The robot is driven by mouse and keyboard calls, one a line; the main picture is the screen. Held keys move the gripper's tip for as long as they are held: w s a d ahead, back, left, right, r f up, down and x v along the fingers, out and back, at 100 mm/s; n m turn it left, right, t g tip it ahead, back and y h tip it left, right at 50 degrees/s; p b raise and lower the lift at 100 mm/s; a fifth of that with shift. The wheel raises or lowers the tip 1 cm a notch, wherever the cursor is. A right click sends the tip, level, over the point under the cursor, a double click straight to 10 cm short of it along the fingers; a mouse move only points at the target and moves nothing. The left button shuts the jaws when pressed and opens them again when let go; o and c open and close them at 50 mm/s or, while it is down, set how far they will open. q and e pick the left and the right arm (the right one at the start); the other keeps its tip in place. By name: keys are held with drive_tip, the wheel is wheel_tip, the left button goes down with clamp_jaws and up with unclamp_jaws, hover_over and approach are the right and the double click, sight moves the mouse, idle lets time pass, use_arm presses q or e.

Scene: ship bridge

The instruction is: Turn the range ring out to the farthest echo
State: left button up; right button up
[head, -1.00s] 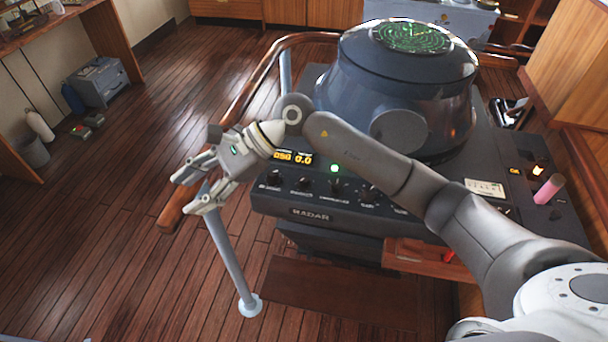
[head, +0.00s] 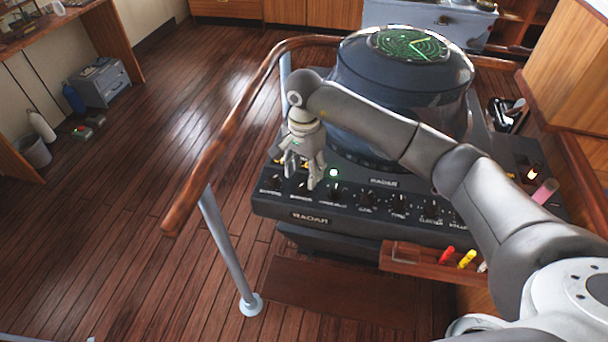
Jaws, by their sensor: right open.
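The radar console has a round housing (head: 400,85) topped by a green screen (head: 412,45) with bright lines and specks. Along its front panel is a row of dark knobs, among them a left knob (head: 273,183), a knob below the green lamp (head: 334,191) and more to the right. Their labels are too small to read for sure. My right gripper (head: 302,178) points down, open and empty, over the left part of this row. It partly covers the panel and the amber readout. I cannot tell whether the fingers touch a knob. My left gripper is not in view.
A wooden handrail (head: 232,122) on metal posts curves around the console's left side. A wooden tray (head: 400,255) with coloured pens sits below the panel. A pink cylinder (head: 545,192) stands at the console's right. The floor at left is mostly clear.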

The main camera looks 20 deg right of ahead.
sight(304, 183)
drive_tip(key=shift+f+p, duration=0.5)
drive_tip(key=shift+f, duration=1.55)
